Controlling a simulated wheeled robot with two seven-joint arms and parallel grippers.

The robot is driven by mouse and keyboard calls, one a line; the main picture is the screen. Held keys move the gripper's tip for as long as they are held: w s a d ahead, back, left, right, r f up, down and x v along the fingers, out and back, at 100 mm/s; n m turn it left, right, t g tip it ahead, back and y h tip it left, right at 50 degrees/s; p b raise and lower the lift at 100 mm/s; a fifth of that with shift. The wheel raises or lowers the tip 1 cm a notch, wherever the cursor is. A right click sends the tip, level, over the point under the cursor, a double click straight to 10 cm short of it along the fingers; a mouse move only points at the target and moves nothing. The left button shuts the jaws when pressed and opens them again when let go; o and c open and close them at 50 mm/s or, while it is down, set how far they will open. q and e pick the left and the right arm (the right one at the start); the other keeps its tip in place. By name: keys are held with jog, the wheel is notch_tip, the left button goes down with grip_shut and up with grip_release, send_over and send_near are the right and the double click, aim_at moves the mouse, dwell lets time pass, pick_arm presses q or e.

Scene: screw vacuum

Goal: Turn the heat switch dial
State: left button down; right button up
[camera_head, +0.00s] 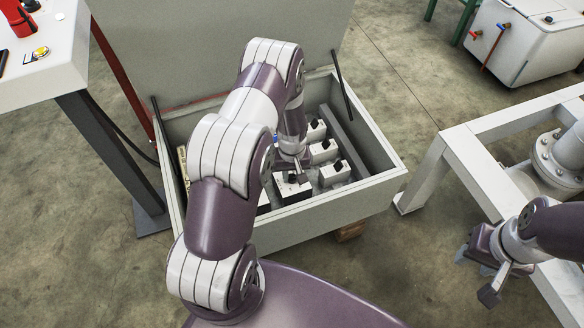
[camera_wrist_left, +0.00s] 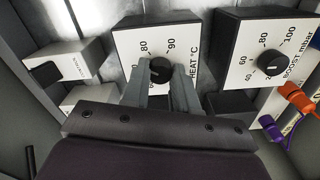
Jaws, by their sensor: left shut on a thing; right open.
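The heat switch (camera_wrist_left: 138,38) is a white box marked "HEAT °C" with a printed scale, in the left wrist view. Its black round dial (camera_wrist_left: 160,66) sits at the middle of its face. My left gripper (camera_wrist_left: 160,78) has one finger on each side of the dial and is shut on it. In the head view, my left gripper (camera_head: 294,175) reaches down into the open grey cabinet (camera_head: 330,206), and my arm and gripper hide part of the heat switch (camera_head: 292,191). My right gripper (camera_head: 486,277) is open and empty at the lower right, outside the cabinet.
A similar dial box marked "BOOST mbar" (camera_wrist_left: 280,40) stands right of the heat switch, with orange (camera_wrist_left: 293,97) and purple connectors nearby. A smaller box with a black switch (camera_wrist_left: 45,74) is on the left. A white frame (camera_head: 438,172) stands right of the cabinet.

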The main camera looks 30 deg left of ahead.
aim_at(292, 177)
pick_arm(q)
jog(key=n+p, duration=0.2)
jog(key=n, duration=0.1)
jog(key=shift+r, duration=0.15)
jog(key=shift+n+p, duration=0.6)
jog(key=shift+n, duration=1)
jog(key=shift+f, duration=0.2)
jog(key=c, duration=0.9)
grip_release()
jog(key=shift+r, duration=0.15)
notch_tip(292, 177, up, 12)
jog(key=p, duration=0.5)
jog(key=shift+r, duration=0.2)
